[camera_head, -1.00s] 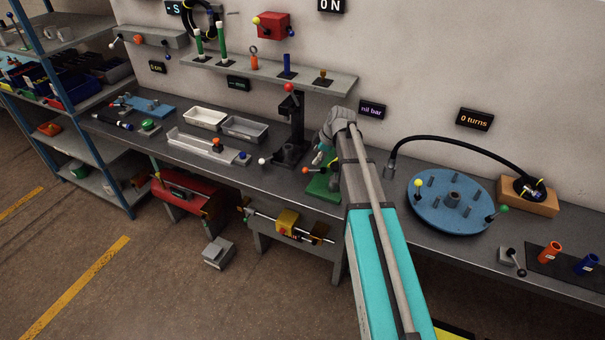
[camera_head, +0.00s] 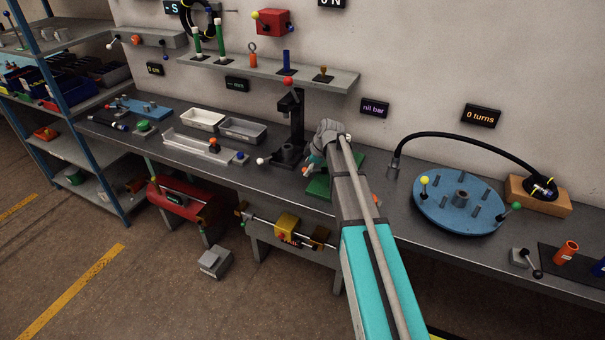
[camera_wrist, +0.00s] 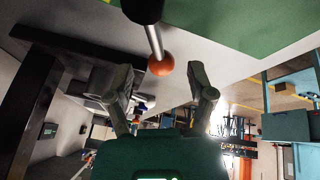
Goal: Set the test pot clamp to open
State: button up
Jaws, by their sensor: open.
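A steel lever with an orange ball knob (camera_wrist: 161,66) comes out of a dark round hub (camera_wrist: 143,8) beside a green plate (camera_wrist: 240,22) in the wrist view. I take this lever to be the test pot clamp's handle. My gripper (camera_wrist: 160,72) is open, with one finger on each side of the knob; I cannot tell whether either touches it. In the head view my gripper (camera_head: 309,167) is low over the bench beside the green plate (camera_head: 318,187). My arm hides most of the fixture there, and an orange spot (camera_head: 376,199) shows just right of the arm.
A black press stand (camera_head: 297,125) with a red knob rises just left of my gripper. The blue turntable (camera_head: 459,201) and a black hose (camera_head: 470,143) are to the right. A shelf (camera_head: 270,78) on the wall overhangs the bench behind. A "nil bar" display (camera_head: 374,107) hangs behind my arm.

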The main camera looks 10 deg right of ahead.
jog(key=shift+w+a+f+b, duration=0.15)
jog(key=shift+f+b, duration=0.15)
jog(key=shift+f, duration=0.2)
grip_shut()
